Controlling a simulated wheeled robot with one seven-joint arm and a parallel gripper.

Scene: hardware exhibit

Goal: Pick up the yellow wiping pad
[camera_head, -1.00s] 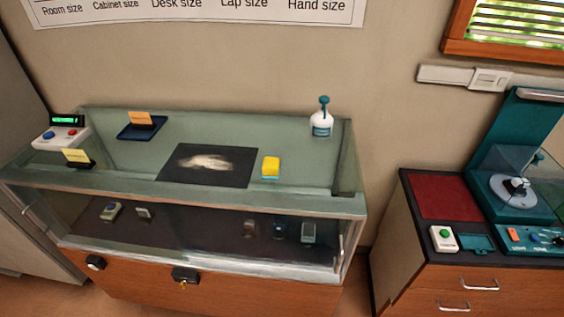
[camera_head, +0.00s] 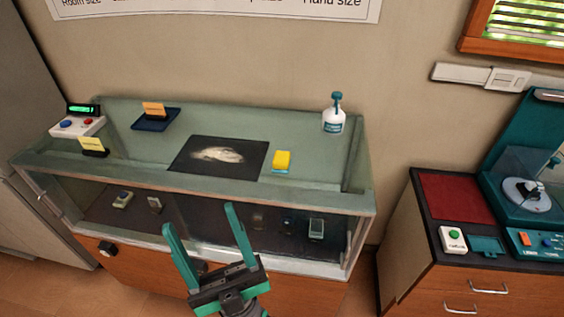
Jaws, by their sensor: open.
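The yellow wiping pad (camera_head: 282,159) lies on the green-grey top of the glass display case (camera_head: 120,172), just right of a dark mat (camera_head: 190,162) with a whitish smear on it. A thin blue layer shows along the pad's lower edge. My gripper (camera_head: 199,228) is in front of the case, lower in the picture than the pad and to its left. Its two teal fingers are spread wide with nothing between them. It is apart from the pad and hides part of the case front.
A white spray bottle (camera_head: 334,118) with a teal top stands at the back right of the case top. A blue tray (camera_head: 154,124) with an orange card and a white button box (camera_head: 77,126) are at left. A cabinet with a teal machine (camera_head: 519,165) stands at right.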

